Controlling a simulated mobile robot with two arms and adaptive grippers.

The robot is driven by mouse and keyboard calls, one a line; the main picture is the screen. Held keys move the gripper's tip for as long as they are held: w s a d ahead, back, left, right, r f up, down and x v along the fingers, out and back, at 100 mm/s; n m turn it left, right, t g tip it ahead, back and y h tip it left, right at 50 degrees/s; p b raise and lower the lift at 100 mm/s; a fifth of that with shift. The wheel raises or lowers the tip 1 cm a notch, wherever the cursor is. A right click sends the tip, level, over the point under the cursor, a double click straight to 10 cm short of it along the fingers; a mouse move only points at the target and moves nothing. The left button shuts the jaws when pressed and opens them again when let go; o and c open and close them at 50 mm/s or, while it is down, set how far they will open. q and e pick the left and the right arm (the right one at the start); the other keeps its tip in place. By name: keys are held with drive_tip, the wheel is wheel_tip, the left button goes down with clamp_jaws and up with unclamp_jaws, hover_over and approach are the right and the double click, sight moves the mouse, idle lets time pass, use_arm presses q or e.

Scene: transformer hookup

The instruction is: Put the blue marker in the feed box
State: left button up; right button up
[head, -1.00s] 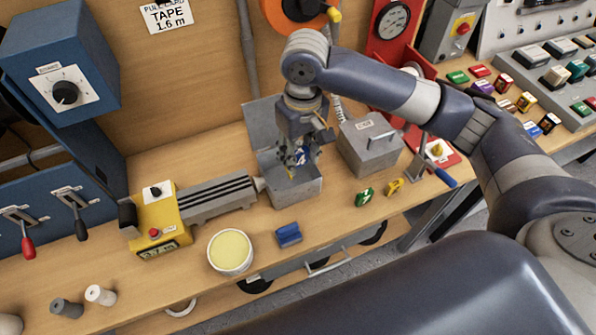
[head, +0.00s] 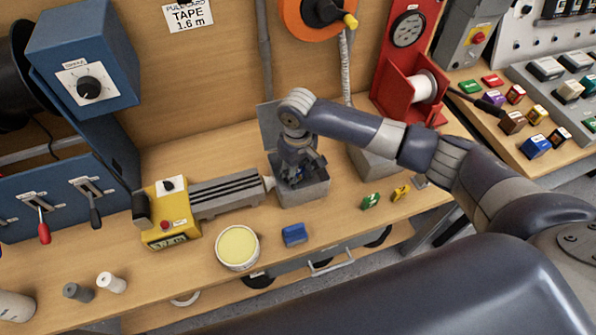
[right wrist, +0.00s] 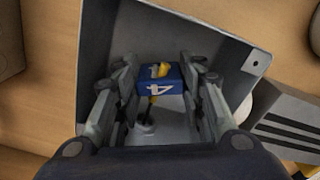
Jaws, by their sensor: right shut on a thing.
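The feed box (head: 305,195) is a grey open metal box with its lid raised, on the bench in the middle of the head view. My right gripper (head: 300,181) reaches down into it from above. In the right wrist view the gripper (right wrist: 160,92) is shut on the blue marker (right wrist: 159,88), a small blue block with a white 4 and a yellow part on top. The box's wall (right wrist: 205,40) surrounds the fingers. I cannot tell whether the marker touches the floor. The marker is mostly hidden in the head view. My left gripper is not in view.
A yellow-ended grey machine (head: 168,215) stands left of the box. A cream-topped round tin (head: 238,247) and a blue block (head: 294,234) lie in front. Green (head: 370,201) and yellow (head: 400,192) pieces lie to the right, near a grey box (head: 374,163).

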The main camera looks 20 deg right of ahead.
sight(298, 172)
drive_tip(key=shift+f, duration=0.3)
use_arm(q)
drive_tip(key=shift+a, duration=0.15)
use_arm(e)
drive_tip(key=shift+f, duration=0.15)
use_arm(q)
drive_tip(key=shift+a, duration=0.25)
use_arm(e)
drive_tip(key=o, duration=0.9)
use_arm(q)
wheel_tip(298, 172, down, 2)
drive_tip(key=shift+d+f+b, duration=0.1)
drive_tip(key=shift+b, duration=1)
use_arm(e)
wheel_tip(298, 172, up, 12)
drive_tip(key=shift+r, duration=0.2)
drive_tip(key=shift+f, duration=0.1)
